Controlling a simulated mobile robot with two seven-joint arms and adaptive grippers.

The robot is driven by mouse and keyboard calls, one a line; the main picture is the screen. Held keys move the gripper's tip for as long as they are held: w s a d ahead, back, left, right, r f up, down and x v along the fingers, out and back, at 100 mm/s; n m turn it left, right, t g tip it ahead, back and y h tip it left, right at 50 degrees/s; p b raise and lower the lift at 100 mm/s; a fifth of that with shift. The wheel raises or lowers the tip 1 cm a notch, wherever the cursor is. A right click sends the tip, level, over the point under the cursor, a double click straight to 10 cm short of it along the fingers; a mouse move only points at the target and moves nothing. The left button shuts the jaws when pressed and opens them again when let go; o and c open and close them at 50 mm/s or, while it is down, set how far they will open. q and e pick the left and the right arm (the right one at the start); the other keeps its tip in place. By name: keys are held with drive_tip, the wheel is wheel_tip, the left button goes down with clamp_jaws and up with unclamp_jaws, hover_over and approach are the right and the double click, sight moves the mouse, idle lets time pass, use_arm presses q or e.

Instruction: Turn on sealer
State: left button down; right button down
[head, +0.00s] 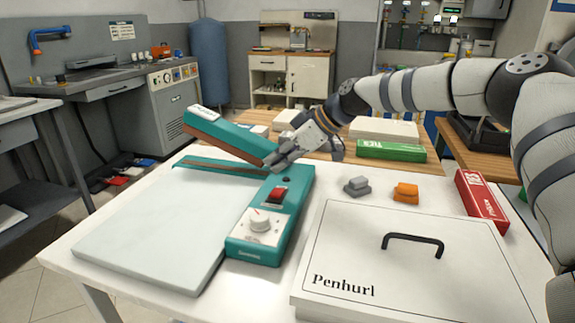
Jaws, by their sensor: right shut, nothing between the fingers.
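The teal sealer (272,250) stands on the white table, with its long sealing arm (225,137) raised and tilted up to the left. A red rocker switch (277,196) sits on its top face, behind a white dial (260,222). I cannot tell which way the switch is set. My right gripper (275,162) reaches in from the right, shut and empty, above the back of the sealer body near the hinge of its arm. It is behind the red switch in the picture and I see no contact with it. My left gripper is not in view.
A white box (350,255) marked Penhurl with a black handle fills the front right. A red box (481,200), an orange block (405,192) and a grey block (356,186) lie behind it. A pale flat panel (140,235) lies left of the sealer.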

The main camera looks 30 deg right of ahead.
drive_tip(key=w+d+v, duration=0.1)
drive_tip(key=v, duration=0.9)
drive_tip(key=shift+p, duration=0.35)
drive_tip(key=shift+d, duration=0.15)
